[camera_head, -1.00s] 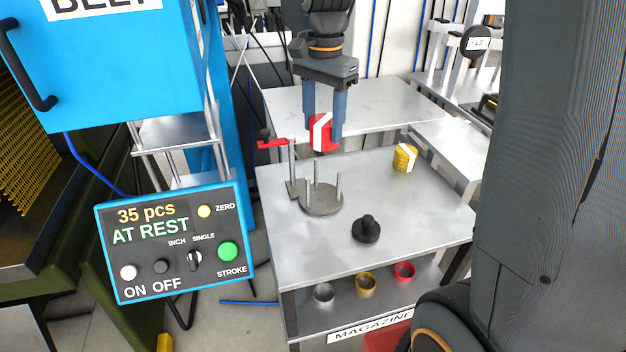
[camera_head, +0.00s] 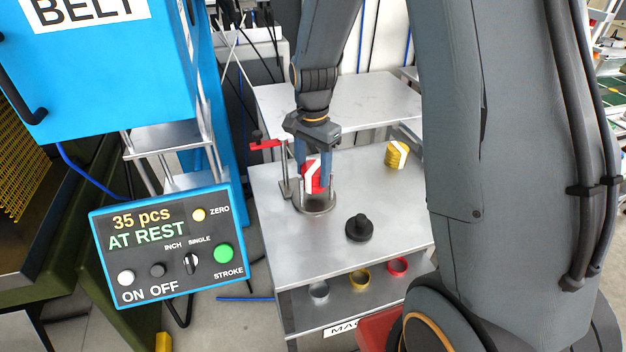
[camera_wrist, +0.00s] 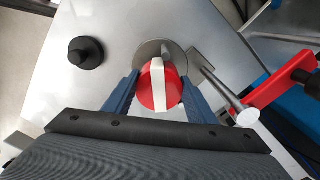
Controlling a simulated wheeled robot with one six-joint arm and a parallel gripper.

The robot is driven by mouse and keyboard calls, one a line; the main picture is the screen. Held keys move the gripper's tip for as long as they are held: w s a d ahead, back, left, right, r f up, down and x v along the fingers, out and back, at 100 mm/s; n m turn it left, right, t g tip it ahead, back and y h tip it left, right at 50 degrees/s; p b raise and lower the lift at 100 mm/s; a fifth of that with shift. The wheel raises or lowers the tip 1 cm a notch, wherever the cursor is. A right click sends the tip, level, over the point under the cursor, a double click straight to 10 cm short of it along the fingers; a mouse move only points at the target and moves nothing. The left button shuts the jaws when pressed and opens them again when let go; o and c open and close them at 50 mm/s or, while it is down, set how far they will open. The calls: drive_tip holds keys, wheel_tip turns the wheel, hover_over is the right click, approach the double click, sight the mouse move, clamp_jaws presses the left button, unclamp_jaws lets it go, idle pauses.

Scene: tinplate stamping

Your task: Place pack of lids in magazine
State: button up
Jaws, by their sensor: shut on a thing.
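My gripper (camera_head: 313,176) is shut on a pack of red lids (camera_head: 309,180) with a white band around it. The pack (camera_wrist: 170,90) also shows between the blue fingers in the wrist view. The magazine (camera_head: 318,207) is a round grey base with upright rods on the table. The pack is over the base, among the rods; the fingers hide parts of the rods, and I cannot tell whether the pack touches the base. A red arm (camera_head: 264,145) on a post stands at the magazine's left, swung away from the pack.
A pack of yellow lids (camera_head: 397,154) stands at the table's back right. A black knobbed weight (camera_head: 359,228) stands in front of the magazine. Grey, yellow and red rings (camera_head: 397,267) lie on the lower shelf. A control panel (camera_head: 168,244) reads 35 pcs, AT REST.

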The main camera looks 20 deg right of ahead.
sight(313, 181)
drive_tip(key=shift+f+p, duration=0.35)
drive_tip(key=shift+f, duration=1.55)
drive_tip(key=shift+f, duration=0.1)
drive_tip(key=o, duration=1.1)
wheel_tip(313, 181, up, 12)
drive_tip(key=shift+f+b, duration=0.1)
drive_tip(key=shift+b, duration=1.15)
drive_tip(key=shift+s, duration=0.25)
drive_tip(key=s+f+n, duration=0.1)
drive_tip(key=s+n, duration=0.3)
drive_tip(key=s, duration=0.1)
drive_tip(key=s+f+n, duration=0.2)
drive_tip(key=s+n, duration=0.2)
drive_tip(key=s, duration=0.2)
drive_tip(key=s+f+n, duration=0.1)
drive_tip(key=s+n, duration=0.2)
drive_tip(key=s, duration=0.2)
drive_tip(key=shift+s+d+f+n+t, duration=0.15)
drive_tip(key=shift+d+f+n+t, duration=0.05)
drive_tip(key=shift+n+t, duration=0.2)
